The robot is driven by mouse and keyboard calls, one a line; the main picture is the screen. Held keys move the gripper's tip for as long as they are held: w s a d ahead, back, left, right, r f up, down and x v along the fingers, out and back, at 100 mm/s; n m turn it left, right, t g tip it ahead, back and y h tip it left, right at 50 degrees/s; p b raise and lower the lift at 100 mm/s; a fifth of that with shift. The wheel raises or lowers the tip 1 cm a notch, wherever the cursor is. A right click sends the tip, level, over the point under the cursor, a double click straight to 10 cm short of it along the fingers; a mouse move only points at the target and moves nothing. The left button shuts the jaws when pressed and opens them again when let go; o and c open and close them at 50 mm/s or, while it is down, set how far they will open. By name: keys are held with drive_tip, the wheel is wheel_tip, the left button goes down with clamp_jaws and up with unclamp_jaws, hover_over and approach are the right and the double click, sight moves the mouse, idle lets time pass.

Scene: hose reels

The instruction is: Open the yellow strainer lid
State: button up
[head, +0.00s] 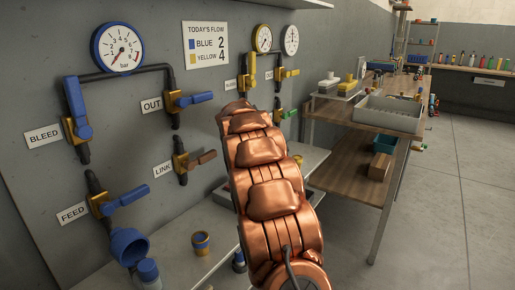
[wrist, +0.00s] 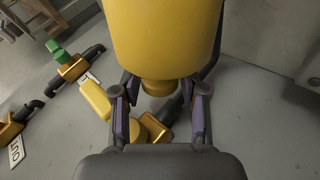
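A large yellow cylinder (wrist: 160,38), seemingly the yellow strainer, fills the top middle of the wrist view. A narrower yellow stub (wrist: 160,88) at its near end lies between the fingers of my gripper (wrist: 160,112). The fingers are apart, with a visible gap on each side of the stub, so they do not appear to grip it. Which part is the lid, and whether it is open, I cannot tell. In the head view, my copper arm hides the gripper and the strainer.
In the wrist view, a yellow-handled valve (wrist: 95,100) and a green-handled valve (wrist: 72,66) are close behind. In the head view, the wall panel carries blue-handled valves (head: 190,99) and a blue funnel-like fitting (head: 128,245). A wooden bench (head: 345,110) stands right; floor there is clear.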

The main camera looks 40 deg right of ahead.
drive_tip(key=shift+o, duration=0.9)
drive_tip(key=shift+a+r, duration=0.15)
drive_tip(key=v, duration=1.1)
drive_tip(key=shift+s+a+r, duration=0.2)
drive_tip(key=shift+r, duration=0.05)
drive_tip(key=shift+c, duration=0.4)
